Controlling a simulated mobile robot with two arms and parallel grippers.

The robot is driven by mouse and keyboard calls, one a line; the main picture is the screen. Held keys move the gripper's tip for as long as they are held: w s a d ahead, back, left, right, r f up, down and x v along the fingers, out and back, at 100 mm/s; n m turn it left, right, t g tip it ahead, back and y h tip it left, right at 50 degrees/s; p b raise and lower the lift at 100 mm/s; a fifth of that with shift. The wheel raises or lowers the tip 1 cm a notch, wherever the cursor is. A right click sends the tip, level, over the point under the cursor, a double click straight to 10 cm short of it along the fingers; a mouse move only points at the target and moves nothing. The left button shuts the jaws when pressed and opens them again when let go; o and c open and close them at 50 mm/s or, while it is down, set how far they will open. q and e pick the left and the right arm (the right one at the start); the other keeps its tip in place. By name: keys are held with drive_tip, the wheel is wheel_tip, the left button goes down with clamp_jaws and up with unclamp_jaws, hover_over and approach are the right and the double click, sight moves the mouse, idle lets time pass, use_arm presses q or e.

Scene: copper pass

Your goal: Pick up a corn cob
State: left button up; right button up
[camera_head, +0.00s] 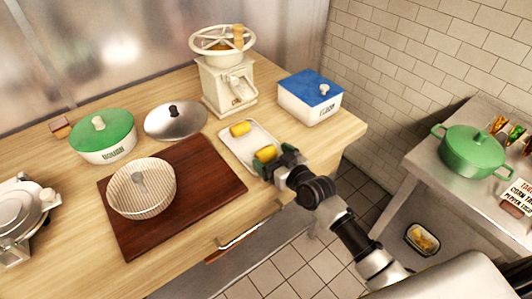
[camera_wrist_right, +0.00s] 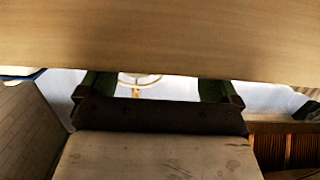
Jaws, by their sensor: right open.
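Two yellow corn cobs lie on a white tray (camera_head: 233,151) on the wooden counter. The farther cob (camera_head: 240,129) lies clear near the tray's back end. The nearer cob (camera_head: 265,153) lies right beside my right gripper (camera_head: 277,161), whose fingers are at the tray's right edge. I cannot tell whether they touch that cob. In the right wrist view the gripper (camera_wrist_right: 157,88) shows its two dark green fingers spread apart. No cob can be made out between them there. My left gripper is out of view.
A cream grinder (camera_head: 228,84) stands behind the tray, with a blue-lidded box (camera_head: 310,97) to its right. A dark red board (camera_head: 216,177) with a ribbed bowl (camera_head: 141,188) lies left. A green-lidded tub (camera_head: 103,136) and metal lid (camera_head: 176,120) stand behind it.

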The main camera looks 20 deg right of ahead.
sight(269, 154)
drive_tip(key=x, duration=0.2)
drive_tip(key=shift+w+a, duration=0.15)
drive_tip(key=shift+w, duration=0.1)
drive_tip(key=shift+w+a+f, duration=0.1)
drive_tip(key=shift+w+a, duration=0.05)
drive_tip(key=shift+w, duration=0.25)
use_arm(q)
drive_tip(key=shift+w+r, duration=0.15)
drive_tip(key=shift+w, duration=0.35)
use_arm(e)
drive_tip(key=shift+c, duration=1.2)
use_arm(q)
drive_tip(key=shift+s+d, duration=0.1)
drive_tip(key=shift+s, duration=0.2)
use_arm(e)
drive_tip(key=c, duration=0.8)
drive_tip(key=shift+o, duration=0.2)
